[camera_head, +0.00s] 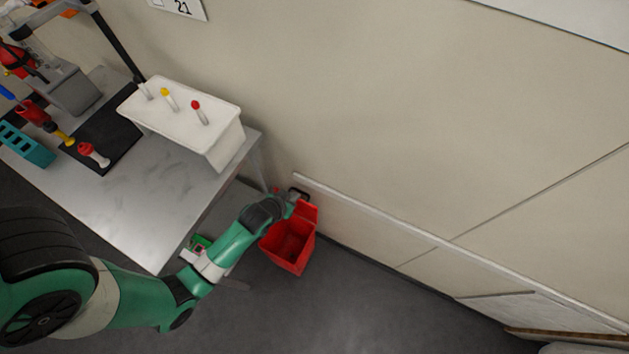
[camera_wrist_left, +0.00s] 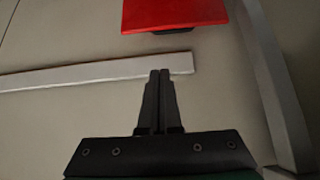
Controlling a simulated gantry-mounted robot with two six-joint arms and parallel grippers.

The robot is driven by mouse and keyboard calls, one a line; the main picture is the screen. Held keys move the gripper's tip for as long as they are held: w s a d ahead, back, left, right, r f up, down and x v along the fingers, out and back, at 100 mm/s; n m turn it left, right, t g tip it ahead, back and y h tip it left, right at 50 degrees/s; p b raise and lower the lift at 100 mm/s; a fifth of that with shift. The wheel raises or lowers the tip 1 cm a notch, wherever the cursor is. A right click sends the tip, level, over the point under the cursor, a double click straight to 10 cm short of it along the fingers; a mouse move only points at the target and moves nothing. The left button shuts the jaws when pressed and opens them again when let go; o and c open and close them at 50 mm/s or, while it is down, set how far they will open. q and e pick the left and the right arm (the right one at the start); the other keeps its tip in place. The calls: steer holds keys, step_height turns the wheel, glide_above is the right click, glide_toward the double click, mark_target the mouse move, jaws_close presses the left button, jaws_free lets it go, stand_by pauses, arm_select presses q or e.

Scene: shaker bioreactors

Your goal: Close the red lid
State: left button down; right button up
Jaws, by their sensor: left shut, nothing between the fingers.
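A red bin (camera_head: 288,247) stands on the floor near the wall, with its inside showing from above. Its red lid (camera_head: 307,211) is open and tilted up at the back of the bin, toward the wall. My left gripper (camera_head: 299,192) is beside the lid's upper edge, close to the wall. In the left wrist view the fingers of the left gripper (camera_wrist_left: 160,74) are shut and empty. A flat red panel, seemingly the lid (camera_wrist_left: 175,12), shows beyond the fingertips, apart from them in the picture. My right gripper is out of view.
A metal table (camera_head: 150,205) stands left of the bin, bearing a white box (camera_head: 187,122) with several tubes and other lab items. A pale rail (camera_head: 380,222) runs along the wall behind the bin. The floor (camera_head: 350,300) to the right is clear.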

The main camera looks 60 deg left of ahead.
arm_select(q)
step_height(320, 180, down, 2)
steer(key=s, duration=0.3)
steer(key=b, duration=0.6)
glide_toward(304, 194)
steer(key=x, duration=0.3)
steer(key=shift+w+a+f, duration=0.25)
steer(key=shift+w, duration=0.05)
steer(key=shift+w+a+f, duration=0.2)
steer(key=shift+w+f, duration=0.05)
steer(key=shift+w, duration=0.05)
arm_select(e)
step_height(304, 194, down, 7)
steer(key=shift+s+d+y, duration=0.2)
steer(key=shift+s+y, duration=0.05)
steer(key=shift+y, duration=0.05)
arm_select(q)
steer(key=shift+d, duration=0.1)
